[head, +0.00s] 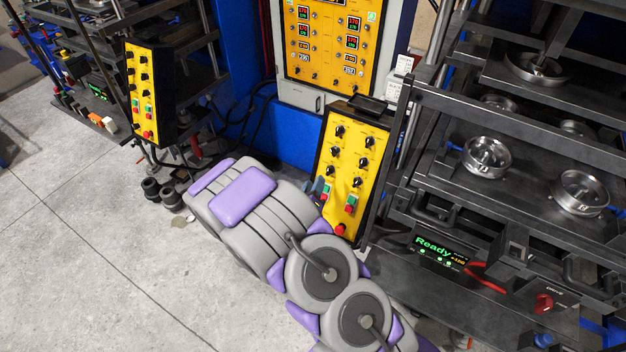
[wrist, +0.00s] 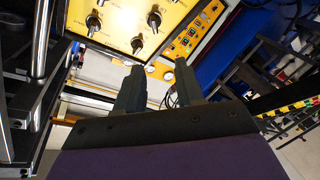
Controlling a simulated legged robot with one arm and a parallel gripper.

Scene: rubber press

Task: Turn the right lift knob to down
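A yellow control panel (head: 345,160) stands in front of the press, with two columns of black knobs and green and red buttons below. Its right column includes an upper knob (head: 369,142), a middle knob (head: 363,162) and a lower knob (head: 357,182). The labels are too small to read, so I cannot tell which is the right lift knob. My gripper (wrist: 160,72) is open and empty in the wrist view, its fingers apart below a knob (wrist: 137,43) on the panel. In the head view my gripper (head: 319,188) is at the panel's lower left edge, partly hidden by my arm.
The press (head: 480,110) with metal round moulds stands right of the panel. A display (head: 440,250) reads "Ready". Another yellow panel (head: 140,95) and a machine stand at the left. Black cylinders (head: 165,193) lie on the floor near my arm.

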